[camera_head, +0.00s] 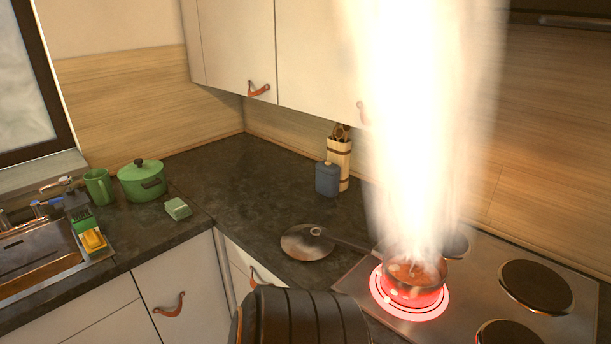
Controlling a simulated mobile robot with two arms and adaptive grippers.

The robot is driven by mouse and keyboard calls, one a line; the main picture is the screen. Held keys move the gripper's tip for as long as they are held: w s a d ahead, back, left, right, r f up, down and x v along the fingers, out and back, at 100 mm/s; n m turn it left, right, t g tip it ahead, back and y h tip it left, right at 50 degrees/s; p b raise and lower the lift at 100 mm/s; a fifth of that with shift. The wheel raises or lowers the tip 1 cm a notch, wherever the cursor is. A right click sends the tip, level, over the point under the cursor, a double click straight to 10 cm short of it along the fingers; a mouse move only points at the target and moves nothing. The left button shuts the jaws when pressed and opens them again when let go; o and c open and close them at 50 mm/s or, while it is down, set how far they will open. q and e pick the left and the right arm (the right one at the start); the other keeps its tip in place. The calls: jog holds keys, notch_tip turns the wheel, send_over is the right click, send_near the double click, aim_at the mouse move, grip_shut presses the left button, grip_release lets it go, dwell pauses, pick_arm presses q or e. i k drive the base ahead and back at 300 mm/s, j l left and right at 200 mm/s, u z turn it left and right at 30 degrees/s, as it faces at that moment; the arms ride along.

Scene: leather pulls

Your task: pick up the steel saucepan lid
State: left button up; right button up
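The steel saucepan lid (304,246) is a round, shiny disc with a knob on top. It lies on the dark counter, left of the hob, and the saucepan's handle reaches close to it. The saucepan (413,283) stands on a glowing red burner (437,308), with food inside. A tall, bright white-orange plume (425,130), like flame, rises from the pan and hides the wall behind it. A dark ribbed part of my own body shows at the bottom centre, just below the lid. No fingertips of either gripper show.
The steel hob (476,285) has other dark burners. A blue canister (327,179) and a utensil holder (340,162) stand by the back wall. A green pot (142,184), a green mug (98,187) and a sink (38,252) are at left. The middle counter is clear.

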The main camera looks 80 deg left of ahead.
aim_at(298, 242)
jog(key=u, duration=2.65)
